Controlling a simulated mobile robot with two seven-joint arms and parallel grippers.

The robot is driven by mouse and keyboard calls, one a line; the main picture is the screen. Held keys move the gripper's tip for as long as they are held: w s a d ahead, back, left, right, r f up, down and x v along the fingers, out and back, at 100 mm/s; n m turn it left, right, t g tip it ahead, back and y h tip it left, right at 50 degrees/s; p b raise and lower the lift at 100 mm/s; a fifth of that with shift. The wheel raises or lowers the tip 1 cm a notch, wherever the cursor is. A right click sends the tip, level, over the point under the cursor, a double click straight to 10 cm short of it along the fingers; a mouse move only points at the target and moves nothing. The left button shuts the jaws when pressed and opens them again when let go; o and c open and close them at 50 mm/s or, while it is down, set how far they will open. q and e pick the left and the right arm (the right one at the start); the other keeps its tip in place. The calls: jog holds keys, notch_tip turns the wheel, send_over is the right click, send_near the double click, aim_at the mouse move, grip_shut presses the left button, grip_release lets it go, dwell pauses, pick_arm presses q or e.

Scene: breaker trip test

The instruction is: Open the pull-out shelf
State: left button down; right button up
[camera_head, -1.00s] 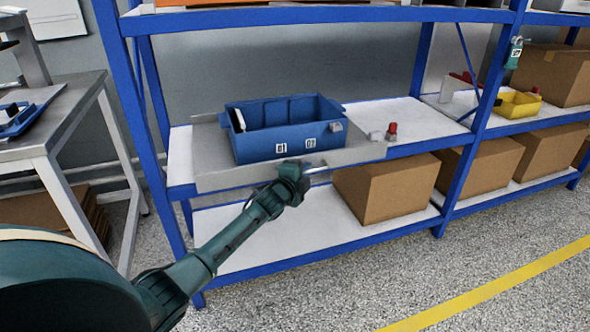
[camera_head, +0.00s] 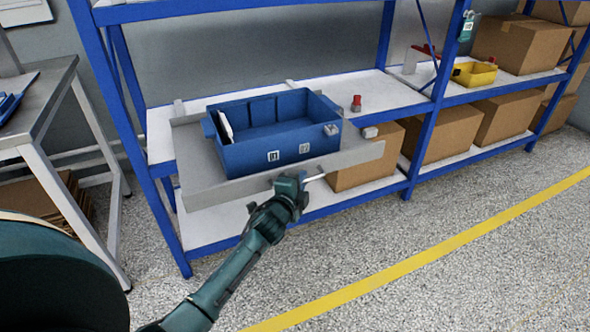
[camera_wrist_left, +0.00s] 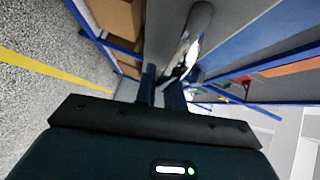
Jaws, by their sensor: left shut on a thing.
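The grey pull-out shelf (camera_head: 345,156) sticks out past the front edge of the blue rack in the head view. A blue bin (camera_head: 240,153) marked with small number labels stands on it. My left gripper (camera_head: 300,182) is at the shelf's front, shut on the light bar handle (camera_head: 316,177). In the left wrist view, my left gripper's fingers (camera_wrist_left: 162,92) close around the metal bar (camera_wrist_left: 186,48); part of the bar is hidden by them. My right gripper is not in view.
A red-topped item (camera_head: 356,103) stands on the white rack shelf behind. Cardboard boxes (camera_head: 366,160) sit on the lower level. A metal table (camera_head: 40,120) stands at the left. The floor in front is clear, with a yellow line (camera_head: 420,258).

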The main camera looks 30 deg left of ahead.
pick_arm(q)
jog(key=shift+s+d+p, duration=0.35)
jog(key=shift+s+d, duration=1.15)
jog(key=shift+d, duration=0.2)
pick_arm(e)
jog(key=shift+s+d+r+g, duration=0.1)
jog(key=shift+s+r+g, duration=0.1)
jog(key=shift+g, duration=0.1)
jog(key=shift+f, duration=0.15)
pick_arm(q)
jog(key=c, duration=1.8)
grip_release()
jog(key=shift+o, duration=0.2)
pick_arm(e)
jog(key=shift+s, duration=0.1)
